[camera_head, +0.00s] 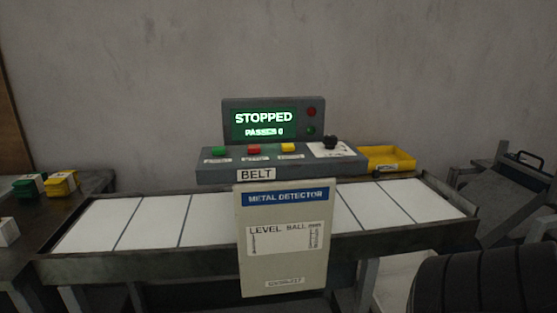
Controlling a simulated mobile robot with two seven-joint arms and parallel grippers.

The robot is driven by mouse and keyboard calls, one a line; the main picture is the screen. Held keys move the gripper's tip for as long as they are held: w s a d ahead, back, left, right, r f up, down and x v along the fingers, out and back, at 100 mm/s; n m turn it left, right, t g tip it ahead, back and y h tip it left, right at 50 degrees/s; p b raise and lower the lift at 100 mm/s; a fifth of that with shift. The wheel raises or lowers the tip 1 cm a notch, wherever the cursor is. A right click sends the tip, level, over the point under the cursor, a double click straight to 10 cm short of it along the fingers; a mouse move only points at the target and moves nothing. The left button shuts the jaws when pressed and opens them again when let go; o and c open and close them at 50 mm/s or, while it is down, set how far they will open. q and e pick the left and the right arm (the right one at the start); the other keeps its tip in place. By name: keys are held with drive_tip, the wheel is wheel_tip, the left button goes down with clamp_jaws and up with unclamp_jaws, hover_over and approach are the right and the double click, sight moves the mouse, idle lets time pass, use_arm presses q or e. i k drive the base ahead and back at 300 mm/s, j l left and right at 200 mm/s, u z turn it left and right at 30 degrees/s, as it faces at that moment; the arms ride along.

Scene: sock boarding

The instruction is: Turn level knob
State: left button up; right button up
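A black knob (330,142) stands on a white plate at the right end of the grey control console (215,172). Its dial marks are too small to read, so I cannot tell its setting. A screen (264,124) behind the console reads "STOPPED" and "PASSES 0". The metal detector panel (257,280) below carries a "LEVEL" and "BALL" chart (285,239). Neither of my grippers is in view, and nothing touches the knob.
Green (219,151), red (254,149) and yellow (288,147) buttons sit left of the knob. A yellow tray (388,157) lies to its right. The white belt (160,220) is empty. Yellow (62,184) and green (26,188) objects sit at left. A dark ribbed shape (480,280) fills the lower right.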

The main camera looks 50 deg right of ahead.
sight(330, 141)
drive_tip(key=z, duration=1.7)
